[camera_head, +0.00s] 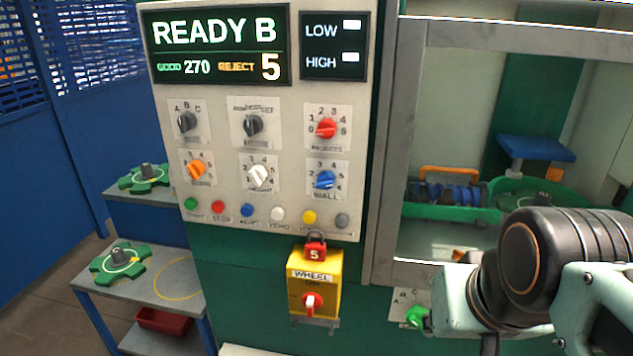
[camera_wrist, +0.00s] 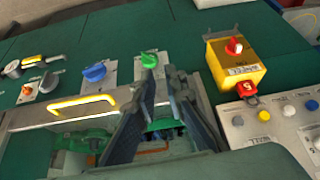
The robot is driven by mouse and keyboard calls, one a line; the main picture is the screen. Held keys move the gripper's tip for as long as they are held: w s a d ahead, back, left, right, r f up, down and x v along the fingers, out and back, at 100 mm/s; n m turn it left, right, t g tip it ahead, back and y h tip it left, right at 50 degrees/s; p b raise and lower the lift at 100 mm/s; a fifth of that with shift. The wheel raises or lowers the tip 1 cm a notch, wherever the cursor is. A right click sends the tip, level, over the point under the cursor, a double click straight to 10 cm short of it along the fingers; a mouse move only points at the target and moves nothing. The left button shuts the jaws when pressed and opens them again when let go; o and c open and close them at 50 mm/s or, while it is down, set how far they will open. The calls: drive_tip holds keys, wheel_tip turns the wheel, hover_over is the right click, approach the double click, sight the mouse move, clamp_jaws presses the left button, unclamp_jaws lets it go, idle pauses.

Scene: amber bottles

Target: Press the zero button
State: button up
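The zero button is the white button (camera_head: 278,214) in the button row at the bottom of the grey control panel (camera_head: 235,190), with a small, blurred label below it. It also shows at the right of the wrist view (camera_wrist: 288,110), between the yellow and blue buttons. My gripper (camera_wrist: 160,76) has its two dark fingers apart, with nothing held between them. The fingertips are close to a green knob (camera_wrist: 149,60), well to the left of the zero button in the wrist view. I cannot tell whether they touch the knob. In the head view my arm covers most of the gripper.
A yellow wheel switch box (camera_head: 314,285) with a red padlock (camera_head: 315,248) juts out below the buttons. Several knobs sit above them. A framed opening (camera_head: 395,150) stands right of the panel. The display (camera_head: 217,45) reads READY B, 270 and reject 5.

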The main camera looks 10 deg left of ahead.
clamp_jaws()
drive_tip(key=shift+s, duration=0.1)
idle(1.1)
